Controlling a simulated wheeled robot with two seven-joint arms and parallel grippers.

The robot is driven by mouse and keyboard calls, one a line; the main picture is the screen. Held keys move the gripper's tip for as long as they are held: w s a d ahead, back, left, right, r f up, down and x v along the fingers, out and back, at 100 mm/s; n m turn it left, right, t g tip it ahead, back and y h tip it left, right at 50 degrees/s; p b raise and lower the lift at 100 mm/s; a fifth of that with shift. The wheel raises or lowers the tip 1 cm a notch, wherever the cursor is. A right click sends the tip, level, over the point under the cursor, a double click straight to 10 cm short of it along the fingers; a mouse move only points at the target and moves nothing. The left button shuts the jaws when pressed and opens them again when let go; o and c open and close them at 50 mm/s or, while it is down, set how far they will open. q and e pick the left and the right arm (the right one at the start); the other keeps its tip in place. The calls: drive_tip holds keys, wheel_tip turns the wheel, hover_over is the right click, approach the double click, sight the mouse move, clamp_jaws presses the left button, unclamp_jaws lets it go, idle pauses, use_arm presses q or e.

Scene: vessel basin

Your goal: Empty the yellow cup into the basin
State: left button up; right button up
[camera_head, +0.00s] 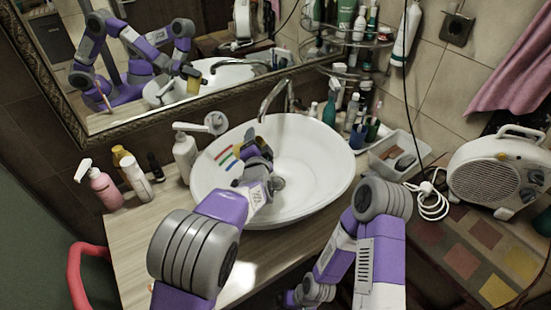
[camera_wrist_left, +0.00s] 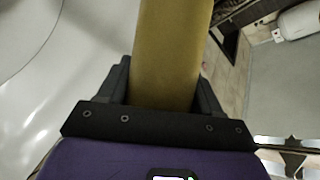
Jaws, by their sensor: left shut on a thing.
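The yellow cup (camera_head: 261,141) is held over the white basin (camera_head: 325,165), mostly hidden behind my left gripper (camera_head: 252,152). In the left wrist view the yellow cup (camera_wrist_left: 172,50) fills the space between the fingers of my left gripper (camera_wrist_left: 163,85), which is shut on it. The cup looks tipped over. Several thin coloured sticks, red, green and yellow (camera_head: 226,156), show at the basin's left side, next to the gripper; I cannot tell whether they touch the basin. The cup's mouth is hidden. My right arm is folded at the front; its gripper is not visible.
A tap (camera_head: 275,95) stands behind the basin. A soap dispenser (camera_head: 185,155) and a pink bottle (camera_head: 100,187) stand to the left. A white tray (camera_head: 383,160) and a fan heater (camera_head: 498,172) are to the right. The wooden counter (camera_head: 135,250) is clear at front left.

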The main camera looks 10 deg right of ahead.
use_arm(q)
drive_tip(key=shift+s+d+r+m+t, duration=0.1)
drive_tip(key=shift+d+r+m+t, duration=0.15)
drive_tip(key=shift+m, duration=0.45)
drive_tip(key=shift+s+r+m+t, duration=0.15)
drive_tip(key=shift+m+t, duration=0.2)
drive_tip(key=shift+m, duration=0.35)
drive_tip(key=shift+d+r, duration=0.1)
drive_tip(key=shift+d, duration=0.05)
drive_tip(key=shift+s+d+r+m+t, duration=0.1)
drive_tip(key=shift+s+d+m+t, duration=0.25)
drive_tip(key=shift+d+m, duration=0.4)
drive_tip(key=shift+s+d+r+m+t+p, duration=0.1)
drive_tip(key=shift+r+m+t+p, duration=0.1)
drive_tip(key=shift+r+m+p, duration=0.35)
drive_tip(key=shift+s+d+r+m+t+p, duration=0.15)
drive_tip(key=shift+r+m+p, duration=0.1)
drive_tip(key=shift+r+m, duration=0.45)
idle(0.6)
